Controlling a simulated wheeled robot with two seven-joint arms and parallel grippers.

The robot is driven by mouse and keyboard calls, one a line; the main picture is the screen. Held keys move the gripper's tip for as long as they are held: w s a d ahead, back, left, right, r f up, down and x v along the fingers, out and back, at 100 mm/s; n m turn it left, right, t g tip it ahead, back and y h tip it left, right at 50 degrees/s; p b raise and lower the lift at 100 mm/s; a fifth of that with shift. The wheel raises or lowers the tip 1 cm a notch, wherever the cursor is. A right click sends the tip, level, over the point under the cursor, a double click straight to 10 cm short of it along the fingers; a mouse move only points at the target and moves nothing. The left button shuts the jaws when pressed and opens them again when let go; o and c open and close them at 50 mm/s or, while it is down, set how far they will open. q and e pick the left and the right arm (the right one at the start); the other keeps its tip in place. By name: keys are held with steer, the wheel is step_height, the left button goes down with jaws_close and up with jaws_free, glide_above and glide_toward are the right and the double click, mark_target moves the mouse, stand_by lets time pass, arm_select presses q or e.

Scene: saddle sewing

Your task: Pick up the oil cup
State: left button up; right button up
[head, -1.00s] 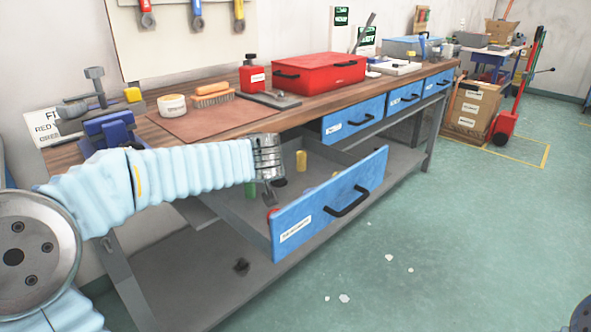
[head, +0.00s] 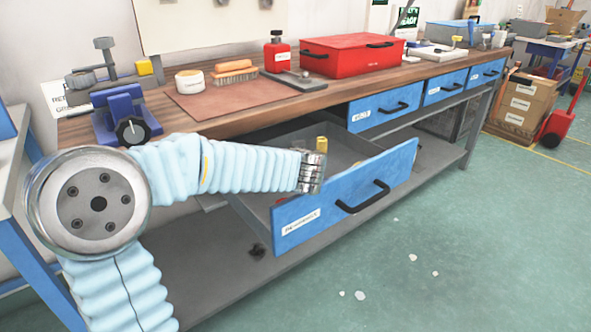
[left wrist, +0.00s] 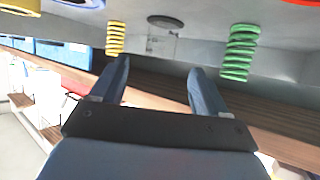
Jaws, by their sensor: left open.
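A small clear, glass-like cylinder with a dark round end (left wrist: 163,38) stands in the drawer in the left wrist view, between a yellow spring (left wrist: 115,39) and a green spring (left wrist: 240,53). It may be the oil cup; I cannot be sure. My left gripper (left wrist: 158,68) is open and empty, its two fingers pointing toward that cylinder and apart from it. In the head view my left wrist is over the open blue-fronted drawer (head: 345,200), and its fingers are hidden. A yellow piece (head: 322,144) shows just beyond the wrist. My right gripper is not in view.
The drawer front rises close beside my left wrist. The wooden bench (head: 250,112) above holds a red toolbox (head: 345,55), a red bottle (head: 277,52), a brush (head: 234,72) and a blue vise (head: 125,115). The floor at right is mostly clear.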

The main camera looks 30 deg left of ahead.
arm_select(q)
steer(key=b+x, duration=0.1)
steer(key=x, duration=0.6)
steer(key=shift+w+a+r, duration=0.1)
steer(key=shift+w, duration=0.05)
steer(key=c, duration=1)
